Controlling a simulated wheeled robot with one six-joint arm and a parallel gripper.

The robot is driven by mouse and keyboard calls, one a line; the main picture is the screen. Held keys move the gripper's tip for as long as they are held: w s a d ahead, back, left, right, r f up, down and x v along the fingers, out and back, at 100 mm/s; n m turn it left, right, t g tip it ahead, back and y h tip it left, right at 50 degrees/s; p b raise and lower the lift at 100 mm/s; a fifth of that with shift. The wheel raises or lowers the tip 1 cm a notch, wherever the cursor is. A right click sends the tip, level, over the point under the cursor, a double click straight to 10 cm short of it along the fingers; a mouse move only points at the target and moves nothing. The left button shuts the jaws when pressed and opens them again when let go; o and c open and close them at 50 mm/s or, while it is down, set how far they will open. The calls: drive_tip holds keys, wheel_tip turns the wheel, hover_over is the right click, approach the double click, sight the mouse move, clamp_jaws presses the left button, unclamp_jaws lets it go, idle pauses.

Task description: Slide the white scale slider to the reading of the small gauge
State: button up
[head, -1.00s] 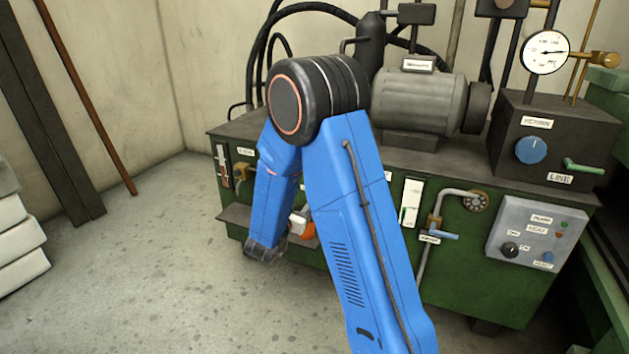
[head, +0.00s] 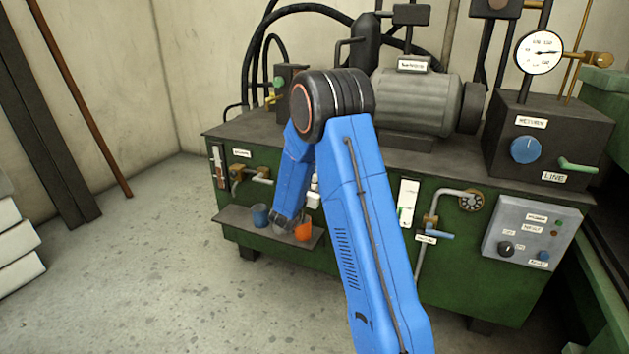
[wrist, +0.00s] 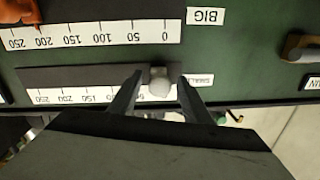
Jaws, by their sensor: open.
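The white slider knob (wrist: 159,82) sits in a dark slot near the low end of the scale marked SMALL in the wrist view. My gripper (wrist: 160,79) is open, one finger on each side of the knob, with a narrow gap on both sides. The SMALL scale strip (wrist: 75,96) appears upside down, and a finger partly covers its low numbers. In the head view a dial gauge (head: 539,52) stands at the upper right; its numbers are too small to read, and I cannot tell whether it is the small gauge.
A blue cup (head: 260,215) and an orange cup (head: 303,231) stand on the low shelf (head: 238,218). A brass part (wrist: 303,46) is at the right. The floor in front is clear.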

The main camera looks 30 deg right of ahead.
drive_tip(key=shift+w+d, duration=0.15)
drive_tip(key=shift+d, duration=0.05)
clamp_jaws()
drive_tip(key=s+d, duration=0.2)
drive_tip(key=s, duration=0.1)
drive_tip(key=shift+d, duration=0.15)
unclamp_jaws()
drive_tip(key=shift+s, duration=0.1)
